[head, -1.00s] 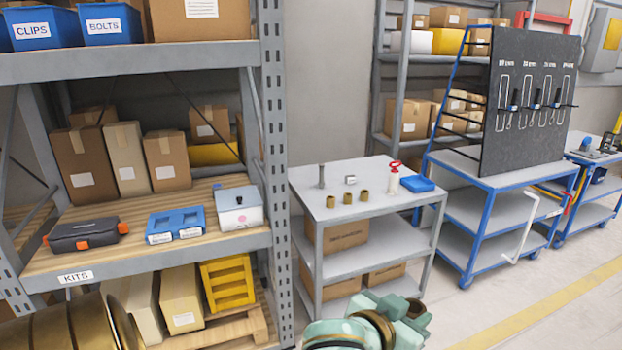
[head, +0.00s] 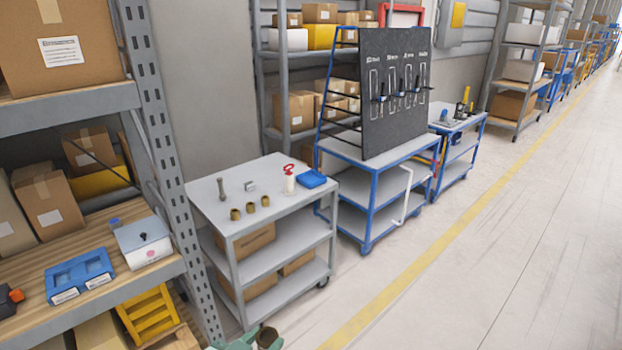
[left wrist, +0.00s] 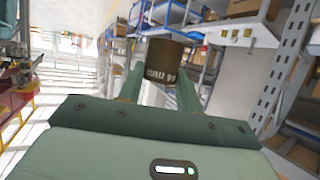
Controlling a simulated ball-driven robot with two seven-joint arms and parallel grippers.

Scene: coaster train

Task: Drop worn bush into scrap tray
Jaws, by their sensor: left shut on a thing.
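A dark brown, worn-looking bush (left wrist: 164,62) with white marking is between the two green fingers of my left gripper (left wrist: 160,82), which is shut on it. In the head view, only a bit of the left gripper (head: 250,342) and the bush (head: 268,337) show at the bottom edge. No tray clearly marked as scrap shows. A blue two-compartment tray (head: 80,272) with small unreadable labels lies on the wooden shelf at the left. My right gripper is not in view.
A grey cart (head: 218,222) holds three brass bushes (head: 251,208), a bolt-like pin (head: 222,190), a red-topped bottle (head: 289,182) and a blue item (head: 312,178). A blue cart (head: 370,170) with a black tool board (head: 395,95) stands behind. The floor at the right is clear.

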